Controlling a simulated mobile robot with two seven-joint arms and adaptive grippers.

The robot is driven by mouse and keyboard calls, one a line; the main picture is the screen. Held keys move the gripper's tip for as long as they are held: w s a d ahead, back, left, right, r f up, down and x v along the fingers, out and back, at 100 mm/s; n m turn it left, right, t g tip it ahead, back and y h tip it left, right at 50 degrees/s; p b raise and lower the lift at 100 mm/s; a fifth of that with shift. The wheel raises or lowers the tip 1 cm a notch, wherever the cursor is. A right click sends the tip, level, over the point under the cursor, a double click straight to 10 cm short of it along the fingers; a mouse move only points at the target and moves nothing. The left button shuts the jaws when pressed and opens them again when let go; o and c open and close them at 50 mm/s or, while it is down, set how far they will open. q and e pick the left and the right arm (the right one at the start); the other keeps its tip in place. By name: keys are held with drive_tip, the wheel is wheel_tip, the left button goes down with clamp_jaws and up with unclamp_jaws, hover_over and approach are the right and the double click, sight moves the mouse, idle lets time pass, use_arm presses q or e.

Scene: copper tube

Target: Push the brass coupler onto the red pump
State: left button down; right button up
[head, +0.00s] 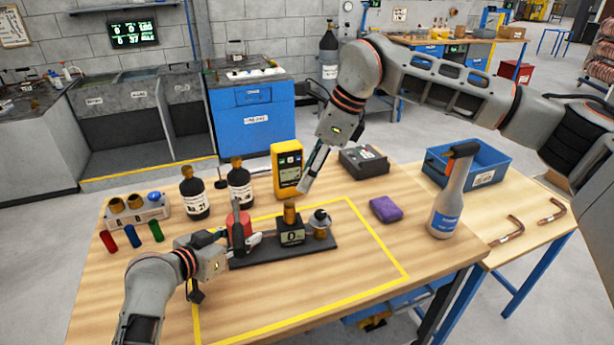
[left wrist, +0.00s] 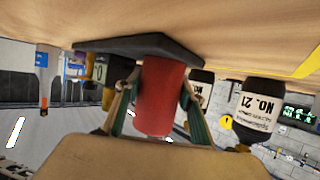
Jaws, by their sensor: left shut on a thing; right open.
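The red pump (head: 247,226) stands upright at the left end of a black base plate (head: 262,258). My left gripper (head: 238,240) is shut around it; in the left wrist view the red cylinder (left wrist: 160,95) is between both fingers, and my gripper hides its top end. Two more brass pieces (head: 117,205) sit in a grey rack (head: 140,215) at the left. I cannot tell which is the brass coupler. My right gripper (head: 308,178) is open and raised behind the block.
A yellow meter (head: 286,165) and two dark bottles (head: 195,198) stand behind the plate. A purple sponge (head: 385,209) and a spray bottle (head: 449,198) are to the right. The front right table area is clear.

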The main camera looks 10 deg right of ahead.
use_arm(q)
drive_tip(key=shift+f, duration=0.1)
drive_tip(key=c, duration=1.2)
unclamp_jaws()
drive_tip(key=shift+s+a, duration=0.1)
drive_tip(key=v, duration=1.2)
